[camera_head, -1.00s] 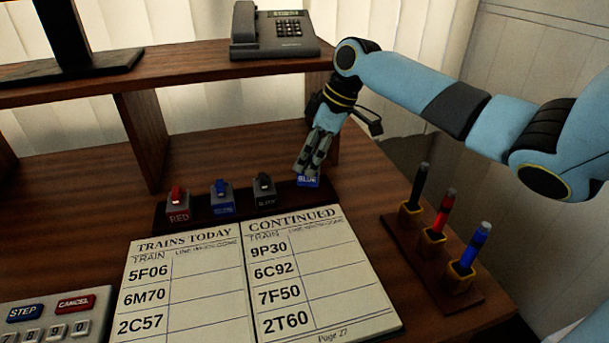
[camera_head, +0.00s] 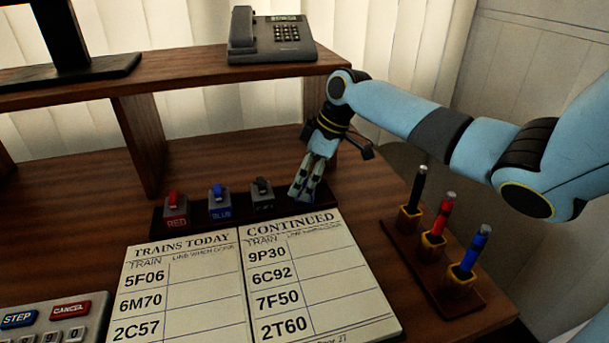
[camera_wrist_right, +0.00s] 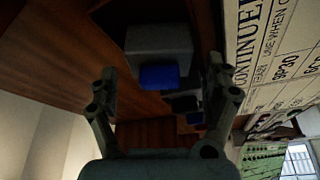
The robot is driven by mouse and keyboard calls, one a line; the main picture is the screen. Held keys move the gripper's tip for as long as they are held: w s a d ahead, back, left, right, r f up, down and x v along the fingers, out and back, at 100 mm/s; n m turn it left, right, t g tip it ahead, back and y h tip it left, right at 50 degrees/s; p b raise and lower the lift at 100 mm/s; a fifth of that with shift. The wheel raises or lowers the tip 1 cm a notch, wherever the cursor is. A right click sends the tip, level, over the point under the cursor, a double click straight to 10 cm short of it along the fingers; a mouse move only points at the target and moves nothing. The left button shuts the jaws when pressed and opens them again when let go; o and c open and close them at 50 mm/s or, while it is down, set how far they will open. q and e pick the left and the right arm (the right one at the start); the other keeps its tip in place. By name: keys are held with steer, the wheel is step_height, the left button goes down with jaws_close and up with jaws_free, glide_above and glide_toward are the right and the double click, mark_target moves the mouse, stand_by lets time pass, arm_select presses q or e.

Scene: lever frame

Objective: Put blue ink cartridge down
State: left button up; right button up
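The blue ink cartridge (camera_wrist_right: 158,60), a grey block with a blue face, shows in the right wrist view between the fingertips of my right gripper (camera_wrist_right: 160,76). Gaps show on both sides of it, so the fingers look open and clear of it. In the head view my right gripper (camera_head: 305,196) points down at the right end of the dark ink rack (camera_head: 330,201), and its fingers hide the cartridge. My left gripper is not in view.
The rack also holds units marked red (camera_head: 175,210), blue (camera_head: 220,206) and a dark one (camera_head: 262,194). An open train book (camera_head: 255,285) lies in front. A pen holder (camera_head: 445,290) stands to the right. A shelf with a telephone (camera_head: 270,40) is behind.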

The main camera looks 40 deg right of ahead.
steer(key=p+v, duration=0.1)
steer(key=v, duration=1.1)
steer(key=shift+p, duration=0.4)
steer(key=shift+r, duration=0.1)
